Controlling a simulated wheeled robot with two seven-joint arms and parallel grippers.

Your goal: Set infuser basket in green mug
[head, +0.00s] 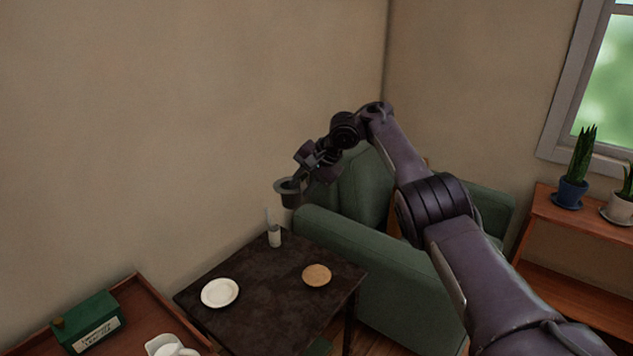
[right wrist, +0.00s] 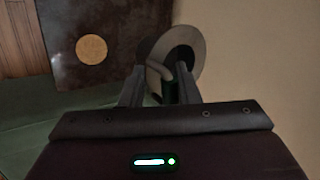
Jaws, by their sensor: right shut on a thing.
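The infuser basket (head: 289,190) is a dark grey cup with a wide rim. My right gripper (head: 306,172) is shut on it and holds it up in the air, above the far side of the dark table and in front of the wall. In the right wrist view the basket (right wrist: 184,50) shows between and beyond the fingertips (right wrist: 159,84), with its round rim and a handle-like part at the fingers. I cannot make out a green mug in either view. My left gripper is not in view.
The dark table (head: 275,310) bears a white plate (head: 220,292), a round tan coaster (head: 317,275) and a small pale bottle-like thing (head: 274,236). A green armchair (head: 400,280) stands right of it. A wooden tray (head: 135,290) at lower left holds a green box (head: 92,322).

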